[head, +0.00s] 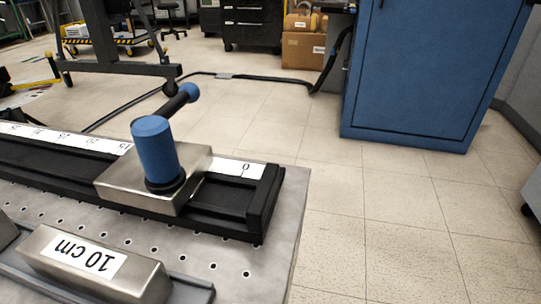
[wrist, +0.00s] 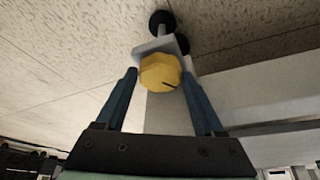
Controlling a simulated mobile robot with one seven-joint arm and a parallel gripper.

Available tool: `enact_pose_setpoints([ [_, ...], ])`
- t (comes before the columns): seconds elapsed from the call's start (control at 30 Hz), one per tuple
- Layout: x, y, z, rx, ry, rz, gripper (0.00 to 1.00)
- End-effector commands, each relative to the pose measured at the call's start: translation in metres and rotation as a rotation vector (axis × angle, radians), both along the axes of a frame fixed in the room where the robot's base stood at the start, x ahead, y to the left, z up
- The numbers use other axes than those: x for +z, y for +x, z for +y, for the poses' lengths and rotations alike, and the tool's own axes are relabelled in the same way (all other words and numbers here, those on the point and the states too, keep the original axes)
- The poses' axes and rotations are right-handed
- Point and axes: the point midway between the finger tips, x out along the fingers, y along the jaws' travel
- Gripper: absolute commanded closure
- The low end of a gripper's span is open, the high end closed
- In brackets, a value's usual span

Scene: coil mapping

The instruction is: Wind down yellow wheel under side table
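The yellow wheel (wrist: 160,73) shows in the wrist view, round with a dark mark on its face, in front of a light grey bracket (wrist: 165,46). My gripper (wrist: 160,76) is open, with one blue finger on each side of the wheel. The fingertips look close to the wheel's rim; I cannot tell whether they touch it or how deep the wheel sits between them. The wheel and my gripper do not show in the head view. A metal table (head: 285,215) with a perforated top stands at the lower left of the head view.
On the table are a black scale rail (head: 235,222), a metal slider with a blue knob (head: 157,150) and a block marked 10 cm (head: 95,262). A blue cabinet (head: 425,75) stands at the back right. A black cable (head: 265,78) crosses the floor. Tiled floor right of the table is clear.

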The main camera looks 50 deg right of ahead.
Motion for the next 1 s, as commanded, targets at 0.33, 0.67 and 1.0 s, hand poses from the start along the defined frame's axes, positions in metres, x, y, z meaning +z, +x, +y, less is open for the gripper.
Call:
enact_pose_setpoints([
  [0.33,-0.0001,0.0003,0.001,0.003,0.002,0.0,0.02],
  [0.67,-0.0009,0.0007,0.0017,0.014,0.004,0.0,0.02],
  [1.0,-0.0045,0.0007,-0.0032,0.237,-0.001,-0.002,0.02],
])
